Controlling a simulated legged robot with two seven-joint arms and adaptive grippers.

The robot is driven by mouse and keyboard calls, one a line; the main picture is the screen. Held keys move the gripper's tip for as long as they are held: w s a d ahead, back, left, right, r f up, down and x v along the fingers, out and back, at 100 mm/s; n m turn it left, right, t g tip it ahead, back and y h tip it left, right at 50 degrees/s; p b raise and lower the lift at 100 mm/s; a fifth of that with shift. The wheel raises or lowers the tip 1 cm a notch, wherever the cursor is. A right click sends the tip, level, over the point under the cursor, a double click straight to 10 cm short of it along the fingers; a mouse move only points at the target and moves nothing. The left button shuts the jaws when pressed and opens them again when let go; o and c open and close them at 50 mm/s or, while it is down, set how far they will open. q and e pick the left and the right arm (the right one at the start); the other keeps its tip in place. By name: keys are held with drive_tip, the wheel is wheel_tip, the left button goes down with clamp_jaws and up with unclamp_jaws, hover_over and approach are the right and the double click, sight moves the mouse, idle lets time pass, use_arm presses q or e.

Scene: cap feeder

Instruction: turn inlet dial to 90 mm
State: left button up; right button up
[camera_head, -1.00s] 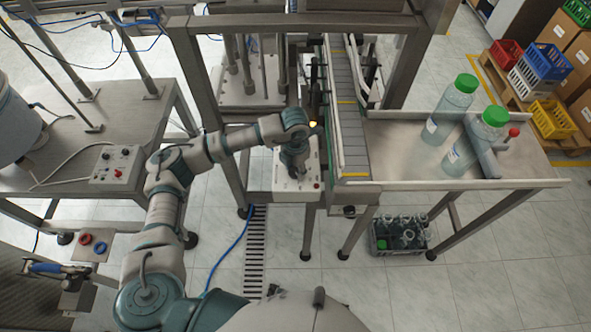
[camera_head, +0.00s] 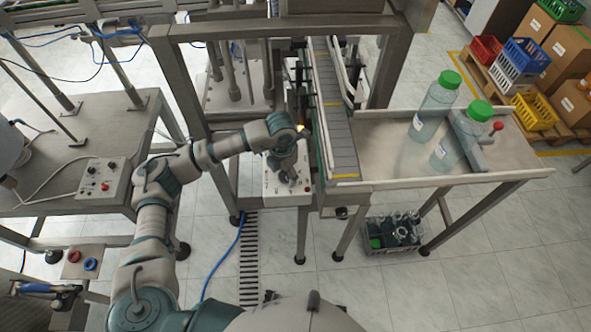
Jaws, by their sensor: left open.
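My left gripper (camera_head: 287,178) points down over the white control box (camera_head: 270,190) at the near end of the conveyor. Its fingers are open and close to the top of the box. The inlet dial cannot be made out; the gripper and wrist cover much of the box top. I cannot tell whether the fingers are around a dial or touching it. A small red button (camera_head: 307,188) shows at the right of the box top. My right gripper is not in view.
The conveyor (camera_head: 335,130) runs just right of the box, beside a steel table (camera_head: 390,178) with two green-capped bottles (camera_head: 436,108). Another control box (camera_head: 103,183) sits on the left table. A crate of bottles (camera_head: 393,236) stands on the floor.

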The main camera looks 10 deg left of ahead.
sight(287, 176)
use_arm(q)
drive_tip(key=shift+w+d+r, duration=0.1)
drive_tip(key=shift+r, duration=0.1)
drive_tip(key=shift+r+p, duration=0.1)
drive_tip(key=shift+p, duration=0.2)
drive_tip(key=n+p, duration=0.4)
drive_tip(key=n, duration=0.1)
drive_tip(key=n+p, duration=0.2)
drive_tip(key=shift+d+r+p, duration=0.2)
drive_tip(key=shift+d+p, duration=0.05)
drive_tip(key=shift+p, duration=0.15)
drive_tip(key=n+p, duration=0.5)
drive_tip(key=n, duration=0.2)
drive_tip(key=shift+a+f+n+p, duration=0.1)
drive_tip(key=shift+n+p, duration=0.2)
wheel_tip(287, 176, up, 17)
drive_tip(key=b, duration=0.4)
drive_tip(key=s+d+f+m+g+h, duration=0.1)
drive_tip(key=s+d+m+h, duration=0.2)
drive_tip(key=d, duration=0.4)
drive_tip(key=s+d+f+g+h, duration=0.1)
drive_tip(key=s+d+h, duration=0.2)
drive_tip(key=d+h, duration=0.3)
drive_tip(key=s+d+r+h, duration=0.3)
drive_tip(key=d+r+h, duration=0.5)
drive_tip(key=shift+s+d+r+m+g, duration=0.25)
drive_tip(key=shift+s+d+m+g, duration=0.05)
drive_tip(key=shift+s+d+m, duration=0.1)
